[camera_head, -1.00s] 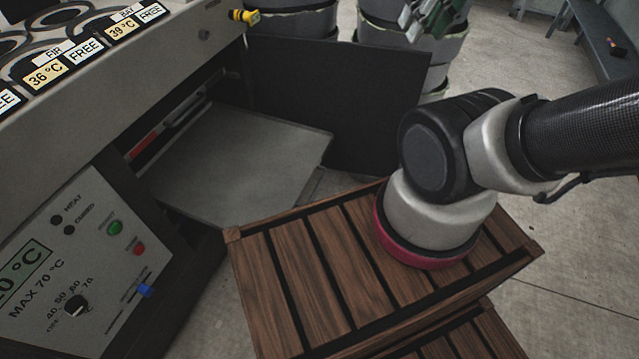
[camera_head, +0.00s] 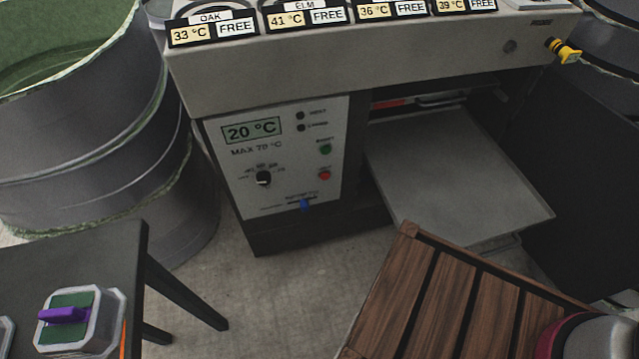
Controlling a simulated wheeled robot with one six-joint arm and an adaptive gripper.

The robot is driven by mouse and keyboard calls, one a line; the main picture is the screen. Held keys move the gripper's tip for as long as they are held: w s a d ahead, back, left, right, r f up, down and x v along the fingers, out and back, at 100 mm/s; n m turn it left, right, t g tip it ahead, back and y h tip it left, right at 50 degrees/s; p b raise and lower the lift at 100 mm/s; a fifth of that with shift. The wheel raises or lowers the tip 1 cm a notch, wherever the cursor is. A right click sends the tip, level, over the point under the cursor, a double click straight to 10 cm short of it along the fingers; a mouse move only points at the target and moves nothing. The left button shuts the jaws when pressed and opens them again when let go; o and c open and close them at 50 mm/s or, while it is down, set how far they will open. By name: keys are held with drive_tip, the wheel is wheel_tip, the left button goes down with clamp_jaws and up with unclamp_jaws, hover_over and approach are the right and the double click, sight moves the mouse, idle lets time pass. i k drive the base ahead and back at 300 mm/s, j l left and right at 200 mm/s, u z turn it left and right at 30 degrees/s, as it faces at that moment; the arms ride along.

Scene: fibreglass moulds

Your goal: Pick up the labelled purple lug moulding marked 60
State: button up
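A purple moulding (camera_head: 64,316) lies on a green pad in a pale octagonal tray (camera_head: 104,318) on a dark table at the lower left. No number or label on it can be read at this size. My gripper does not show in the head view; only the red-and-white base of my arm shows at the lower right corner.
A heating cabinet (camera_head: 275,205) reading 20 °C stands in the middle, its grey shelf (camera_head: 455,180) pulled out. Large grey tubs (camera_head: 90,185) stand at the left. The dark table (camera_head: 115,258) has splayed legs. Bare concrete floor (camera_head: 300,290) lies between table and cabinet.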

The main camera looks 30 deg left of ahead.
sight(87, 322)
drive_tip(key=k+u, duration=0.15)
drive_tip(key=u, duration=2.85)
